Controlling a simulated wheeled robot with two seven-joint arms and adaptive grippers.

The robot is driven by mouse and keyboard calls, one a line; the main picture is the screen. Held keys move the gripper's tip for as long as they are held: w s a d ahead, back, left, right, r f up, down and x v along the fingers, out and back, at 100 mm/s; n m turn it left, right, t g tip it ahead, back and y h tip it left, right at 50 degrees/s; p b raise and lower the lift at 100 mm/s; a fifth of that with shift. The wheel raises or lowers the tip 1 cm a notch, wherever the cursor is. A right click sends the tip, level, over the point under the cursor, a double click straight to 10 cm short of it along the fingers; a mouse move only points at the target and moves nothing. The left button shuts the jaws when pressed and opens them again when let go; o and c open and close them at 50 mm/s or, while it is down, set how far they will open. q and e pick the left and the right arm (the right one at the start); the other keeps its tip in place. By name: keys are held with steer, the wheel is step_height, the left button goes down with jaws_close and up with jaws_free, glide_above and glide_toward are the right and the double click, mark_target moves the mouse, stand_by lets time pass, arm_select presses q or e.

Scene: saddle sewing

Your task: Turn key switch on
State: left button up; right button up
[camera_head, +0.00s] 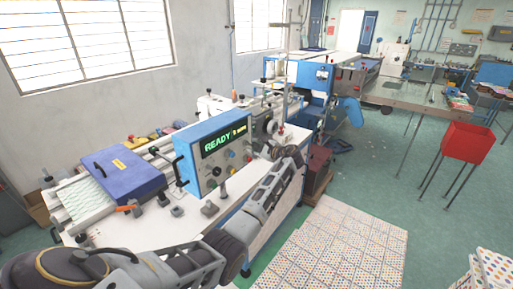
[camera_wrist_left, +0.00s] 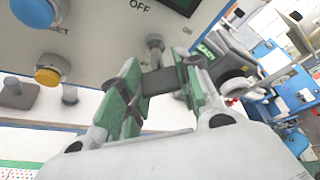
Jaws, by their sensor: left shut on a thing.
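The blue control box (camera_head: 185,165) stands on the white machine bench, with a lit READY display (camera_head: 216,144) and several knobs on its panel. In the left wrist view, the panel (camera_wrist_left: 95,25) carries an OFF label above a round metal switch (camera_wrist_left: 155,43). My left gripper (camera_wrist_left: 158,82) is in front of this switch, its green-padded fingers closed on a dark key-like piece (camera_wrist_left: 161,79). Whether that piece sits fully in the switch is hard to tell. In the head view my left arm reaches up beside the box; its fingers are too small to make out. My right gripper is not in view.
A blue knob (camera_wrist_left: 35,11) and a yellow button (camera_wrist_left: 50,69) are left of the gripper on the panel. A purple-blue case (camera_head: 123,172) lies on the bench. A red bin (camera_head: 468,142) stands on the right; green floor is open before it.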

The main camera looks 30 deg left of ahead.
arm_select(q)
steer(key=shift+f, duration=0.15)
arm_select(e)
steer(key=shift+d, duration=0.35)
arm_select(q)
steer(key=o, duration=1)
steer(key=shift+o, duration=0.2)
steer(key=v, duration=1.2)
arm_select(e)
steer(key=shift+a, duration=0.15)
arm_select(q)
steer(key=shift+w+d, duration=0.1)
